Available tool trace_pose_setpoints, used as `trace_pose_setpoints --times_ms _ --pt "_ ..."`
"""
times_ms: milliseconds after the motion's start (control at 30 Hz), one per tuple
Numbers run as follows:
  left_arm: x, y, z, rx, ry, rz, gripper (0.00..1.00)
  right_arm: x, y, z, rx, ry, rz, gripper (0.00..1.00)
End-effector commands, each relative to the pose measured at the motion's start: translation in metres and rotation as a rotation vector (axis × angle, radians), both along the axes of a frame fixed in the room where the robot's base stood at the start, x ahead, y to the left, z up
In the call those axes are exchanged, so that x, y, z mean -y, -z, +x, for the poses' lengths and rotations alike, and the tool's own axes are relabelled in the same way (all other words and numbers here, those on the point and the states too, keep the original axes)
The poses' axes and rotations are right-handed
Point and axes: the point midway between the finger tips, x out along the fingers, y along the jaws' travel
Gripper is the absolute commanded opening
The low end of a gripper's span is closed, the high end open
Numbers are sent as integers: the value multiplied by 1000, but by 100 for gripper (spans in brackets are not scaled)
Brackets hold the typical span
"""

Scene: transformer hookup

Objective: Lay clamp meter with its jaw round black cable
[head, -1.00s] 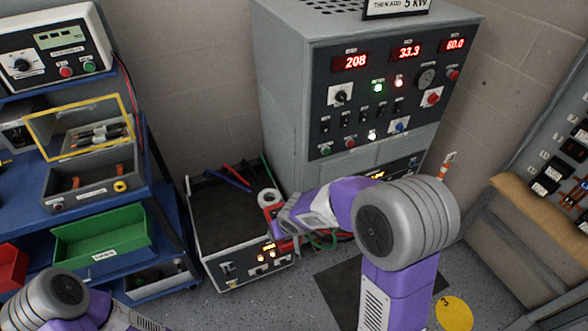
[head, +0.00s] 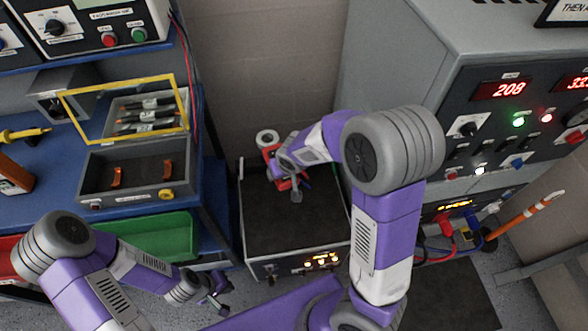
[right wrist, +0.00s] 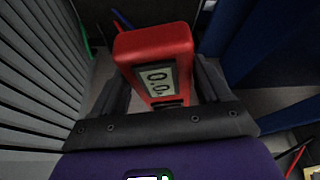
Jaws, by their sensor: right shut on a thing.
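The red clamp meter (head: 268,152) with its pale ring-shaped jaw (head: 267,137) is held over the back left of the low dark-topped unit (head: 300,225). My right gripper (head: 285,172) is shut on it. In the right wrist view the clamp meter (right wrist: 154,46) sits between the fingers, its display reading about 0.0; its jaw is hidden there. I cannot clearly pick out the black cable; dark leads show among coloured ones at the cabinet's foot. My left gripper (head: 219,295) is empty at the lower left, near the green bin (head: 160,236), and its fingers look apart.
A blue shelf rack (head: 215,200) with a grey tray (head: 138,178) and a yellow-framed box (head: 125,108) stands at the left. A grey cabinet (head: 400,65) stands at the right, with red (head: 440,241) and blue (head: 472,219) leads below. An orange-white post (head: 525,218) leans there.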

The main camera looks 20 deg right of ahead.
Motion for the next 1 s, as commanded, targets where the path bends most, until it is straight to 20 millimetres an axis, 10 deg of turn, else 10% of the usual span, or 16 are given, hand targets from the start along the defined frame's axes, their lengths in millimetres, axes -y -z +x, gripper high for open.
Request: trace_pose_setpoints --times_ms 433,700,1000 --pt "1 -15 0 0 1 -1 0 81 155 94 124 80 25 28" --pt "0 -21 0 1 1 -1 0 141 255 90 209 186 -9 28" --pt "0 -22 0 1 1 -1 0 161 287 81 240 230 -35 28"
